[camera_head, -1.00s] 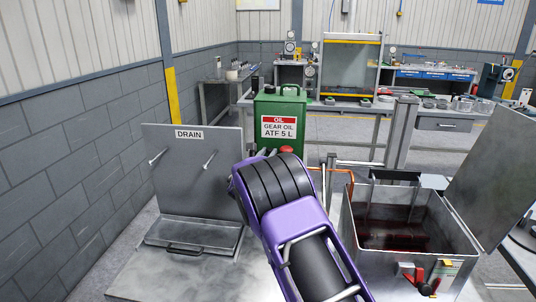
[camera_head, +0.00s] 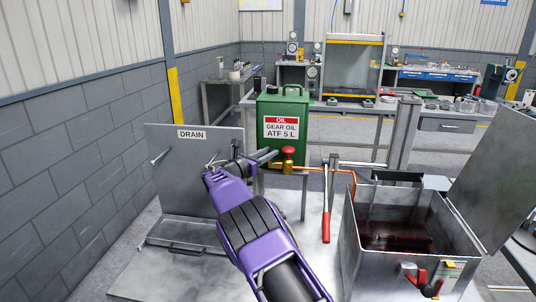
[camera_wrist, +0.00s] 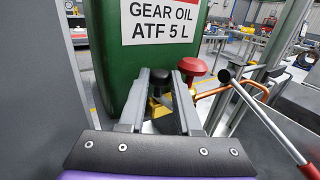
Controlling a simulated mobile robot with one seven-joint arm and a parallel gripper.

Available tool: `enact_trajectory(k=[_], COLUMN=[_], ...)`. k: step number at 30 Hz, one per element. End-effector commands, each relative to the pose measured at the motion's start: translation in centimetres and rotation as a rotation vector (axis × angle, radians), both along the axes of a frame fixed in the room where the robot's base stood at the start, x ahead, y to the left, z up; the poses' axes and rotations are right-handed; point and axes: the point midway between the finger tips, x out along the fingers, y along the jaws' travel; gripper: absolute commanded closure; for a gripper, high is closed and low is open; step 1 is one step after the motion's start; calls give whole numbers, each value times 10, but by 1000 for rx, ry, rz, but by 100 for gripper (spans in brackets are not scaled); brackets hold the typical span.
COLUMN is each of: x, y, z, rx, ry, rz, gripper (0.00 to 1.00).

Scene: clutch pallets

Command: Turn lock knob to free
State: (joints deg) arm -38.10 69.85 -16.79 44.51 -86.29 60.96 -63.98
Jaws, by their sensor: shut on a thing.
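A black knob (camera_wrist: 160,78), which looks like the lock knob, sits on a brass valve fitting (camera_wrist: 158,106) in front of the green oil can (camera_head: 283,112). My gripper (camera_head: 270,157) reaches the fitting from the left in the head view. In the wrist view its two fingers stand on either side of the black knob and are shut on it. A red mushroom-shaped knob (camera_head: 288,152) stands just right of the fingertips; it also shows in the wrist view (camera_wrist: 191,66). The black knob cannot be made out in the head view, and its turned position is unclear.
A copper pipe (camera_head: 335,164) runs right from the fitting to an open metal tank (camera_head: 370,240). A red-gripped lever (camera_head: 326,215) stands between them. A grey panel marked DRAIN (camera_head: 180,165) stands left of my arm.

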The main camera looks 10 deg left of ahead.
Motion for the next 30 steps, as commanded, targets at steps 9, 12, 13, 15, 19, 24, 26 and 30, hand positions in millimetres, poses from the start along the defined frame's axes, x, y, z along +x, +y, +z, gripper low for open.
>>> enact_trajectory(k=[9,12,13,15,19,24,26,30], x=[0,0,0,0,-3,-21,-32,-62], y=[0,0,0,0,3,15,23,42], z=[3,2,2,1,1,1,1,1], rx=[1,1,1,1,1,-1,1,1], ry=[-4,-3,-3,-2,-2,-1,-1,-1], rz=[2,2,2,1,3,4,6,5], gripper=[56,56,56,56,56,56,56,56])
